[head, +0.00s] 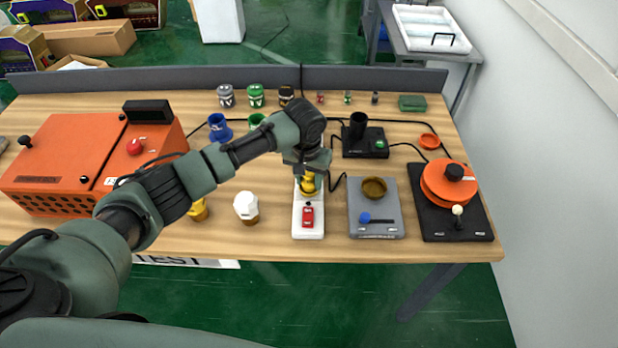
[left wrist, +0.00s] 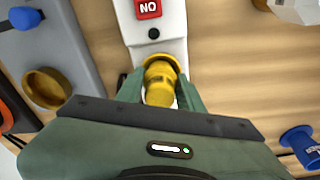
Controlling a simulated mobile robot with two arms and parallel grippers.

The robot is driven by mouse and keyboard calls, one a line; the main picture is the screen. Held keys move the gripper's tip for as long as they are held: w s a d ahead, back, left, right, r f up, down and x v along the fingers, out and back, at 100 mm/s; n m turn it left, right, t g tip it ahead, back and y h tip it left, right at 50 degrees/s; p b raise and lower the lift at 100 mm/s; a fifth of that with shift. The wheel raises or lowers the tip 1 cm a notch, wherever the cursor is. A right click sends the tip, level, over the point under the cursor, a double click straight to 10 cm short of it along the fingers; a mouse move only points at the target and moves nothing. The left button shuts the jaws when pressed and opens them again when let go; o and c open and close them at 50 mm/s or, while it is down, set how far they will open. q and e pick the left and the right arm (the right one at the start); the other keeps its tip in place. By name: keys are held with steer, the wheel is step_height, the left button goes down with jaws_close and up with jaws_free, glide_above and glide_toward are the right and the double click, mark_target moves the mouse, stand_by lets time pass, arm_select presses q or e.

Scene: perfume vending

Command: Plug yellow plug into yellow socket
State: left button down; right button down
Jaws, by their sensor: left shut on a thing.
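My left gripper (head: 311,172) is shut on the yellow plug (head: 308,184), over the white power strip (head: 308,228). In the left wrist view, the gripper (left wrist: 160,98) has its fingers on both sides of the yellow plug (left wrist: 160,84). The plug stands about upright at the strip, beyond the red switch (left wrist: 148,8). A wider yellow rim shows at its base; I cannot tell whether this is the plug's flange or the yellow socket, nor how deep the plug sits. My right gripper is not in view.
A grey scale-like device (head: 376,225) and a black base with an orange disc (head: 449,185) stand to the right. A white-topped object (head: 246,206) is to the left, near an orange box (head: 75,160). The table's front strip is mostly clear.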

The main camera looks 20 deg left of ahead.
arm_select(q)
steer(key=shift+s+f+p, duration=0.25)
steer(key=shift+f+p, duration=0.05)
stand_by(0.4)
